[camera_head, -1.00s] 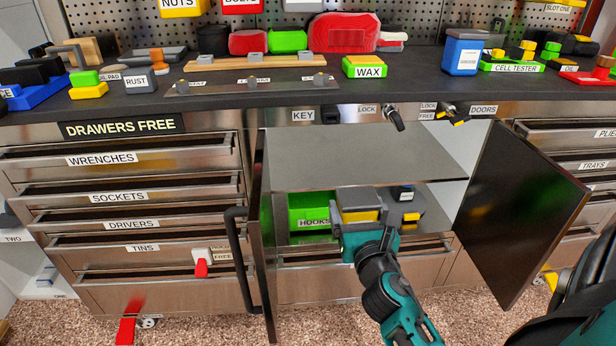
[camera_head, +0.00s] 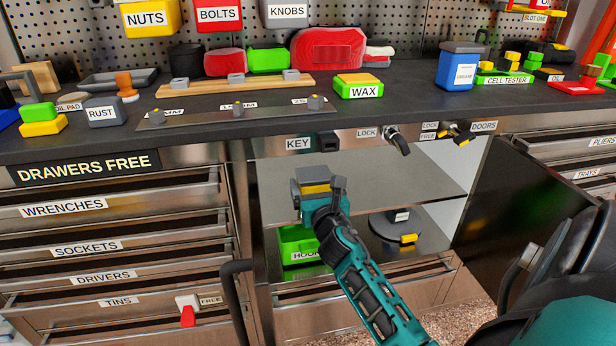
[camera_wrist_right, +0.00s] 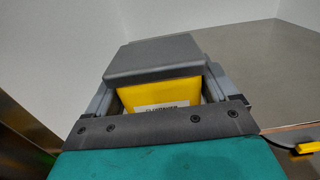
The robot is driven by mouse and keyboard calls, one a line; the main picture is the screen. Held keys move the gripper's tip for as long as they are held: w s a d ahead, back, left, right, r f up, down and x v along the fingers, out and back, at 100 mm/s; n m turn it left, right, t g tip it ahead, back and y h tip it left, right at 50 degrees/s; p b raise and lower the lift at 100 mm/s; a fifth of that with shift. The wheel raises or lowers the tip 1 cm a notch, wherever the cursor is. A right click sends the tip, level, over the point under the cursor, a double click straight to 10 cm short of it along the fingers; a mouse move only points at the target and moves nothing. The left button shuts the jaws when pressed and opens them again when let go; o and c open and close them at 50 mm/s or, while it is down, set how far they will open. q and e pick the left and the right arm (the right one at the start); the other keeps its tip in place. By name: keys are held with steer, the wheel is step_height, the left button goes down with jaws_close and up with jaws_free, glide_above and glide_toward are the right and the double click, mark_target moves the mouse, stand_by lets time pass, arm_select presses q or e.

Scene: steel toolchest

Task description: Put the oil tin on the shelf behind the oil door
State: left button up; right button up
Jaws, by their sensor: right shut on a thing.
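My right gripper (camera_head: 318,198) is shut on a yellow tin with a grey lid (camera_head: 312,177). It holds the tin upright in the open cabinet's mouth, in front of the middle shelf (camera_head: 390,178). The right wrist view shows the tin (camera_wrist_right: 155,92) between the fingers, its label partly hidden and hard to read. A dark door (camera_head: 525,210) stands swung open at the right of the cabinet. No oil label on a door is readable. My left gripper is not in view.
Below the middle shelf are a green HOOKS bin (camera_head: 297,246) and a round grey item with a yellow part (camera_head: 408,226). The visible part of the middle shelf is bare. The worktop edge with a KEY label (camera_head: 298,143) and lock knobs (camera_head: 397,140) overhangs the opening.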

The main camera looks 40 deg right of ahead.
steer(key=b+x, duration=0.1)
steer(key=x, duration=0.5)
steer(key=shift+w+d, duration=0.1)
steer(key=shift+w, duration=0.2)
steer(key=shift+f+b, duration=0.3)
steer(key=shift+b, duration=0.2)
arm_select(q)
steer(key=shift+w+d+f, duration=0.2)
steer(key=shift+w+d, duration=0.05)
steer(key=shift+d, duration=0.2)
arm_select(e)
steer(key=shift+r, duration=0.1)
steer(key=shift+f, duration=0.25)
steer(key=o, duration=1.2)
